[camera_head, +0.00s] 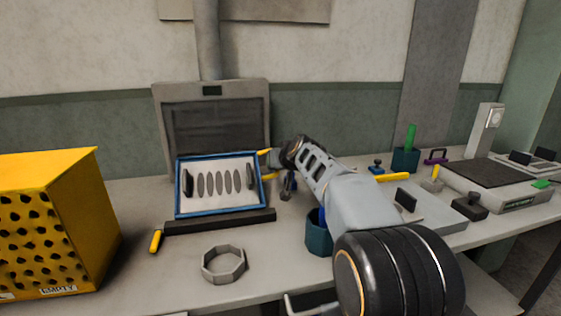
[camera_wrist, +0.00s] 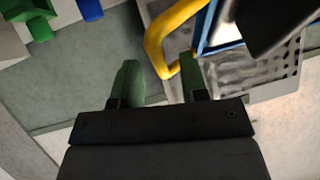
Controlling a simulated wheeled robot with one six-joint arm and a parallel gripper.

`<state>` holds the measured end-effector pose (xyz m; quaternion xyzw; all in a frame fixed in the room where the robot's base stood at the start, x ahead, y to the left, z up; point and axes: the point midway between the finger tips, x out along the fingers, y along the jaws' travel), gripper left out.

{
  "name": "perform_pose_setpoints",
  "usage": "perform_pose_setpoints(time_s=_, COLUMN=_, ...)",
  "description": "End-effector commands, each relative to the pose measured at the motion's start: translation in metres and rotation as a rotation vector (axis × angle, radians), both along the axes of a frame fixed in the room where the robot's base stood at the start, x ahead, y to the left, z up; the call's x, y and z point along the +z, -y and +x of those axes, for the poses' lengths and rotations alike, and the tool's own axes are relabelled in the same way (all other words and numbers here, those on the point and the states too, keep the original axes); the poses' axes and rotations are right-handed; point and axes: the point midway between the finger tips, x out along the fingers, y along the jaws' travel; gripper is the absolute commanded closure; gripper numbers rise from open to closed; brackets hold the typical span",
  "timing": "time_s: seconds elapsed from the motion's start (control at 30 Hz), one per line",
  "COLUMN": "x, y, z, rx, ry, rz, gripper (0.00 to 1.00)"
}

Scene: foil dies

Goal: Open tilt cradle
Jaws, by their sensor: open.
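The tilt cradle, a blue-framed tray (camera_head: 178,200) with a pale bed and a row of dark oval slots, leans back on the bench. A yellow handle (camera_head: 268,177) is at its right side. In the wrist view the bent yellow handle (camera_wrist: 154,45) is joined to the blue frame (camera_wrist: 207,28). My gripper (camera_wrist: 160,62) is open, with two green fingers. The handle's lower bend shows between and just beyond the fingertips; I cannot tell whether they touch. In the head view my wrist is right of the cradle, and the fingers are hard to make out.
A grey hooded box (camera_head: 212,90) with a duct stands behind the cradle. A yellow perforated box (camera_head: 50,220) is at left, a grey octagonal ring (camera_head: 223,264) in front. A teal cup (camera_head: 318,238) stands beside my arm. A dark bar (camera_head: 220,222) lies along the cradle's front.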

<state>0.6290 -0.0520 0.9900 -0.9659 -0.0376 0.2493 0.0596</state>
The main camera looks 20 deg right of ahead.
Motion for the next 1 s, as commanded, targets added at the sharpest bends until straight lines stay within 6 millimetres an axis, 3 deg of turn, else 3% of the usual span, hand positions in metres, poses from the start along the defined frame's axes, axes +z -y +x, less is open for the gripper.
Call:
perform_pose_setpoints(time_s=0.17, x=0.008, y=0.002, z=-0.014, rx=0.000, ry=0.001, rz=0.000, gripper=0.60)
perform_pose_setpoints(time_s=0.7, x=0.057, y=0.012, z=-0.102, rx=-0.001, ry=0.004, rz=0.000, gripper=0.60)
perform_pose_setpoints(time_s=1.0, x=0.066, y=0.014, z=-0.120, rx=0.000, ry=0.003, rz=-0.001, gripper=0.60)
